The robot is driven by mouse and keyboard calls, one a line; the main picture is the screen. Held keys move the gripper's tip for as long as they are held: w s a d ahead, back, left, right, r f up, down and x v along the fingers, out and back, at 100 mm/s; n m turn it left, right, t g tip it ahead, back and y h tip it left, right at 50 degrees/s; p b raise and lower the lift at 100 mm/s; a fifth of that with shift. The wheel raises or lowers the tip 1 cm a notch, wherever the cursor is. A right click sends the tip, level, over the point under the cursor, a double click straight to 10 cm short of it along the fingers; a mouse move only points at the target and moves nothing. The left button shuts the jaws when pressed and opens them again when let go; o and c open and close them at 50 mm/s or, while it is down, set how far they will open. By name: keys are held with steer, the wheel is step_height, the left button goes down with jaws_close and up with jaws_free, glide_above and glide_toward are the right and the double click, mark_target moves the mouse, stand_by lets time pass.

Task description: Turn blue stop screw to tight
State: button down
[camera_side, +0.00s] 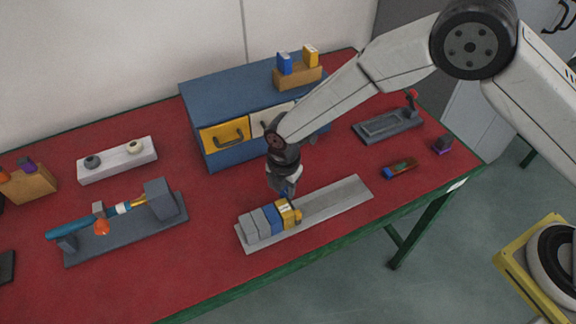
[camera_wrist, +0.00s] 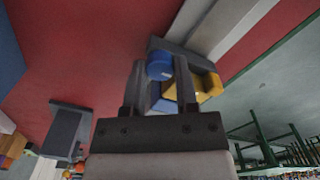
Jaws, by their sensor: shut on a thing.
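The blue stop screw (camera_wrist: 160,67) shows in the wrist view as a round blue head between the fingertips of my gripper (camera_wrist: 160,73). My gripper is shut on it. In the side view my gripper (camera_side: 287,192) points down at the far edge of a row of terminal blocks, and the screw is hidden there. The row has grey blocks (camera_side: 253,226), a blue block (camera_side: 272,217) and a yellow block (camera_side: 286,212). The yellow block also shows in the wrist view (camera_wrist: 208,87). The blocks sit on a grey rail (camera_side: 335,203). How tight the screw is cannot be told.
A blue cabinet (camera_side: 224,98) with a yellow drawer (camera_side: 224,135) stands behind my gripper. A grey fixture with a teal cylinder (camera_side: 78,227) lies to the left. The rail's right part is bare.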

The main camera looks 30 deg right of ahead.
mark_target(284, 190)
steer(key=shift+m, duration=1.6)
steer(key=shift+c, duration=1.8)
jaws_free()
steer(key=shift+r, duration=0.15)
steer(key=shift+r, duration=3.8)
